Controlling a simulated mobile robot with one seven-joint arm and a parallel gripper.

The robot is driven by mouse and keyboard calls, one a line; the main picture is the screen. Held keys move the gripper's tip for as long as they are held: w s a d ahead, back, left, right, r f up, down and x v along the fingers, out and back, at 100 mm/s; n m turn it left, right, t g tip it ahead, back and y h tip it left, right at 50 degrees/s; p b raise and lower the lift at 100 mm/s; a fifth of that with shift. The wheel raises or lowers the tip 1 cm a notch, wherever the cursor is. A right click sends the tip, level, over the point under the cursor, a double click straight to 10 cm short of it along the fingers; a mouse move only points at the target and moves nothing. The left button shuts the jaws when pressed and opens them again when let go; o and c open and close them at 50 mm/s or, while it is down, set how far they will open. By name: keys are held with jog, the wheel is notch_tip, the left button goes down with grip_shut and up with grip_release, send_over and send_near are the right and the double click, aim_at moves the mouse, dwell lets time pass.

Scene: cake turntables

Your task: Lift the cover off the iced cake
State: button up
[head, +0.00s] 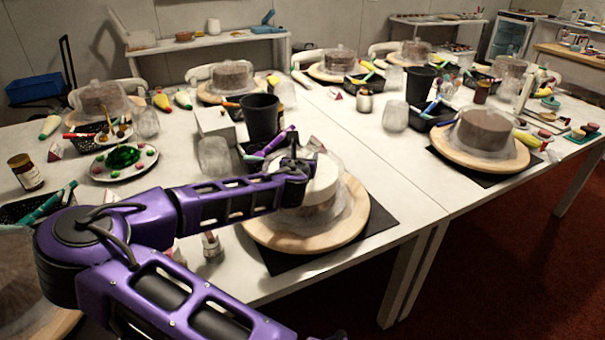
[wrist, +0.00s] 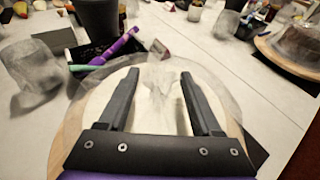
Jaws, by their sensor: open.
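The iced cake (head: 325,182), with a white top, stands on a round wooden turntable (head: 345,233) nearest to me. A clear cover (head: 352,205) is over the cake. In the wrist view the white icing (wrist: 157,118) shows through the cover (wrist: 218,88). My gripper (head: 300,165) is above the top of the cover. In the wrist view its two fingers (wrist: 159,74) are apart, with a faint clear shape, perhaps the cover's knob (wrist: 158,88), between them. I cannot tell whether the fingers touch it.
A black mat (head: 385,218) lies under the turntable. A black cup (head: 261,117), a black tray with a purple tool (wrist: 118,47) and a hazy clear jar (wrist: 32,72) stand behind and left. Another covered cake (head: 484,130) is at right. Bare table lies between them.

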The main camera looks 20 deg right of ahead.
jog(key=shift+s, duration=0.1)
grip_shut()
dwell(1.3)
